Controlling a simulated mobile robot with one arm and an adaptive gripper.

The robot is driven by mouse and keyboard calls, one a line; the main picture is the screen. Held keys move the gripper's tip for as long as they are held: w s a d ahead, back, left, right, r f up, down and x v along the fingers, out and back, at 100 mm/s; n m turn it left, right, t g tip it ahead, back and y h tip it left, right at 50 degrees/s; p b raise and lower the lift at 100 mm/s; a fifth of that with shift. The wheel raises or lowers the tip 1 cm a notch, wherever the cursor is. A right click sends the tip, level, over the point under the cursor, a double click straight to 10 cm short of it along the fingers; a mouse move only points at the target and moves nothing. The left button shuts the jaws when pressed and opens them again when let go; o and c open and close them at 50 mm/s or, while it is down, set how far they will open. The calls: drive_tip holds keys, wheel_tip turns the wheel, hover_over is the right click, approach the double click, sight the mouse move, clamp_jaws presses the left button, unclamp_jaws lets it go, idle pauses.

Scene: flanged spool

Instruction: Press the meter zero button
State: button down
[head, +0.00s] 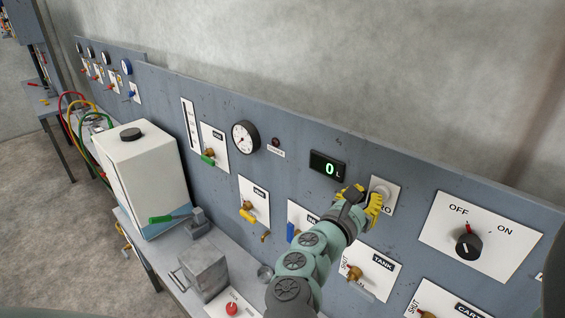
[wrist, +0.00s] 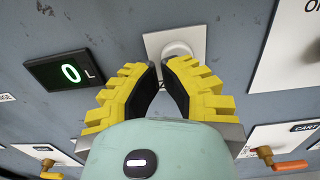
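The meter zero button (wrist: 178,50) is a round white knob on a white plate, just beyond my fingertips in the wrist view. In the head view its white button (head: 380,187) sits right of the meter display, with the plate's lettering partly covered by my gripper. My gripper (head: 366,195) has yellow ribbed fingers with black pads. In the wrist view my gripper (wrist: 160,66) has its tips drawn close together, with nothing held between them. The tips overlap the plate's lower edge; whether they touch it I cannot tell. The meter display (head: 327,167) shows a green 0 L.
An OFF/ON selector (head: 468,246) is to the right on the panel. Valve plates, including TANK (head: 370,270), lie below. A round gauge (head: 245,137) is to the left. A white container (head: 143,175) and grey block (head: 204,270) stand on the bench.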

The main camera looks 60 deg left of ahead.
drive_tip(key=shift+w+d+f+p, duration=0.2)
drive_tip(key=shift+w+p, duration=0.2)
drive_tip(key=shift+p, duration=0.35)
drive_tip(key=shift+w+d+f+p, duration=0.2)
drive_tip(key=shift+w+p, duration=0.15)
drive_tip(key=shift+p, duration=0.35)
drive_tip(key=shift+a+b, duration=0.15)
drive_tip(key=shift+b, duration=0.5)
